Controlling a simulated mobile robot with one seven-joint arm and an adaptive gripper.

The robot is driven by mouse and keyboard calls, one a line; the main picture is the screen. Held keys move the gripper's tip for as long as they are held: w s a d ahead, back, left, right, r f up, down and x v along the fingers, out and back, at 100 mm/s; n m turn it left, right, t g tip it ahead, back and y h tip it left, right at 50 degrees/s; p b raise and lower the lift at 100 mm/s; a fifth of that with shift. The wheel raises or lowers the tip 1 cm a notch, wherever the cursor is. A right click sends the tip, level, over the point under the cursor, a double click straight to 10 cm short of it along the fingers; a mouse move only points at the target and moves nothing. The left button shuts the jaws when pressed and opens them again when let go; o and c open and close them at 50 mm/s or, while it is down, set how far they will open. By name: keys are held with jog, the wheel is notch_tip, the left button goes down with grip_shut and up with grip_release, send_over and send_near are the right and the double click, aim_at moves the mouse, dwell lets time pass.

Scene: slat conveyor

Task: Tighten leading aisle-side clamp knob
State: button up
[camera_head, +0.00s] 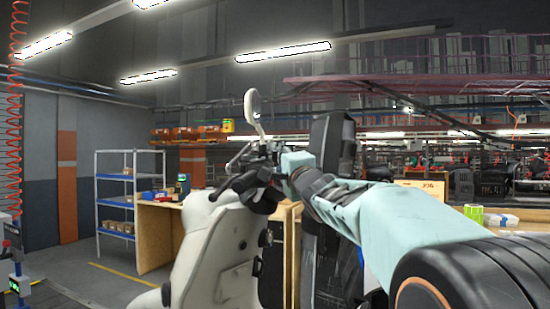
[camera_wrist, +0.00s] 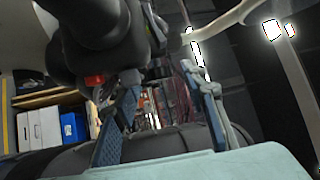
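A white scooter (camera_head: 225,245) stands in the middle of the head view, with dark handlebar parts at its top and a round mirror (camera_head: 250,105) on a white stem. My gripper (camera_head: 275,178) is at the handlebar; its fingers are hard to tell apart from the dark parts there. In the wrist view my gripper (camera_wrist: 160,78) has its two blue-grey fingers spread apart, with nothing clearly held between them. A black rounded handlebar part (camera_wrist: 100,30) with a small red piece lies just beyond the left finger. I cannot make out a clamp knob in either view.
A wooden workbench (camera_head: 155,245) and a blue-and-white shelf rack (camera_head: 116,202) stand behind on the left. Blue and white bins (camera_wrist: 72,127) show at the left of the wrist view. The left floor is open.

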jog(key=shift+w+r, duration=0.1)
jog(key=shift+w, duration=0.15)
grip_shut()
dwell(0.3)
